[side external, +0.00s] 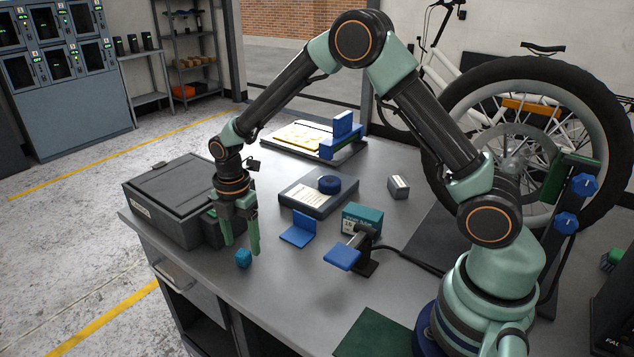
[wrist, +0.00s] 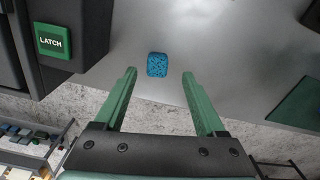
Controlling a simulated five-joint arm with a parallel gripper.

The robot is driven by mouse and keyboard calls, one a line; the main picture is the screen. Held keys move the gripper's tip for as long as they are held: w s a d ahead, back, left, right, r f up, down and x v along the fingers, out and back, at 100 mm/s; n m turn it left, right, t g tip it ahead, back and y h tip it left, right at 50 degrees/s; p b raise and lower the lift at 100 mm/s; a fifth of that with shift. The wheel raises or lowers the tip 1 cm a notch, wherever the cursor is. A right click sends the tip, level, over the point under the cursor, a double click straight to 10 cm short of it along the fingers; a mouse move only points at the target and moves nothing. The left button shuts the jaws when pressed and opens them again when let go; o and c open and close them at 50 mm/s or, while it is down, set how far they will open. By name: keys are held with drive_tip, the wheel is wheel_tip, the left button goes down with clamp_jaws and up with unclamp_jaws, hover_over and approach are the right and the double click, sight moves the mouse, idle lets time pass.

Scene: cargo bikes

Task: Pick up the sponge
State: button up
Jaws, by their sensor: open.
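The sponge (side external: 243,258) is a small blue block lying on the grey bench top near its front edge. In the wrist view the sponge (wrist: 157,65) shows a speckled blue face, a little beyond the fingertips and between their lines. My gripper (side external: 241,250) points down above the bench, close to the sponge, with its two green fingers apart. In the wrist view my gripper (wrist: 159,72) is open with nothing between the fingers. The exact height of the fingertips over the bench is hard to tell.
A dark case (side external: 165,195) with a green latch (wrist: 53,41) stands left of my gripper. The bench around the sponge is clear.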

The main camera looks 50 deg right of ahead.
sight(242, 252)
drive_tip(key=f, duration=0.4)
drive_tip(key=shift+w+f, duration=0.15)
drive_tip(key=shift+w, duration=0.05)
clamp_jaws()
